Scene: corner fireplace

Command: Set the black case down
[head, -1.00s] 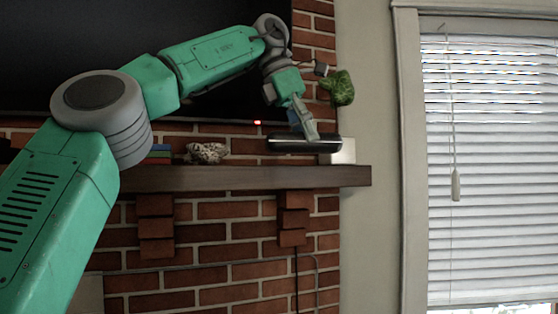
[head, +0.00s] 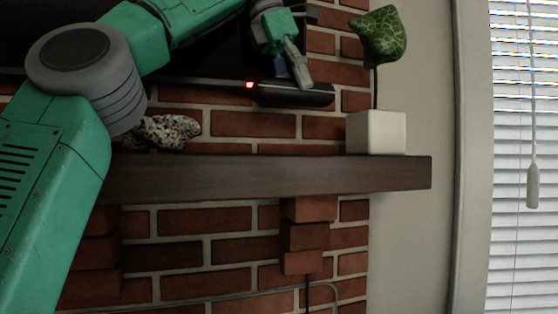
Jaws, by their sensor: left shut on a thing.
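The black case (head: 315,96) is a dark, rounded, elongated thing in the head view. It is in the air above the mantel shelf (head: 270,178), with brick wall showing between the two. My left gripper (head: 300,78) reaches down from above and is shut on the black case. Its fingertips are partly hidden against the case and the dark screen behind. My right gripper does not show.
A white box (head: 376,132) stands near the shelf's right end, with a green leafy plant (head: 380,36) above it. A speckled rock (head: 162,132) lies on the left part of the shelf. The shelf between rock and box is bare.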

